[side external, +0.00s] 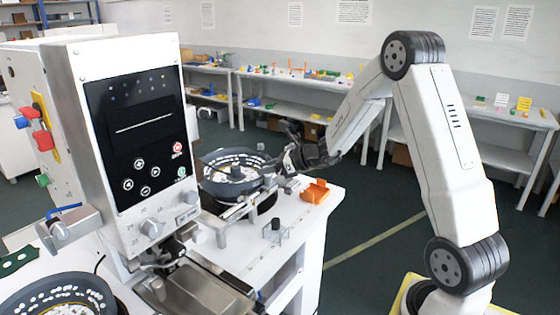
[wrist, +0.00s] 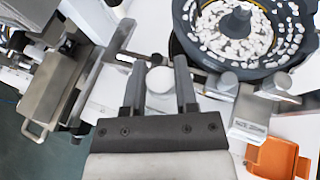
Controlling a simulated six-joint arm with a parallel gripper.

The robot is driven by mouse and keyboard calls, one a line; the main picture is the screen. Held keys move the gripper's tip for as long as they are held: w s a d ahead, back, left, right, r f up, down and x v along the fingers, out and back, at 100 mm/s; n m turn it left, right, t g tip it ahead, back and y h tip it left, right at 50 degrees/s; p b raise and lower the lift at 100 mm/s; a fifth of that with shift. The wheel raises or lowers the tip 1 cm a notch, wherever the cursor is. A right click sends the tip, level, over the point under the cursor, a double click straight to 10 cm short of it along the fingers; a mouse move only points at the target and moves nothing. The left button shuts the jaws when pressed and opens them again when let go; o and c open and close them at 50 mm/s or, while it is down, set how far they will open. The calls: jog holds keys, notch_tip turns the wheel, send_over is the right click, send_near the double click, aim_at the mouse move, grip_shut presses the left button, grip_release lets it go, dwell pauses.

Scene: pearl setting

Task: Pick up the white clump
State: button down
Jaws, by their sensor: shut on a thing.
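A small white clump (wrist: 160,80) shows between the two dark fingers of my gripper (wrist: 159,66) in the wrist view. My gripper is shut on it, though a slight gap seems to show beside the fingers. In the side external view my gripper (side external: 292,152) is beside the dark round feeder bowl (side external: 207,188), above the white bench. The clump cannot be made out in that view. In the wrist view the bowl (wrist: 214,64) lies up and right of the fingers, with many white pieces in it.
An orange tray (side external: 316,192) sits at the bench's right edge; it shows low right in the wrist view (wrist: 272,157). A tall white machine with a black panel (side external: 140,130) stands at left. Metal brackets and knobs crowd the bench (side external: 270,250) near my gripper. Open floor lies right.

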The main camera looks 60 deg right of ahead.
jog(key=s+a+r, duration=0.2)
jog(key=s+r, duration=0.1)
jog(key=s, duration=0.5)
jog(key=shift+r, duration=0.3)
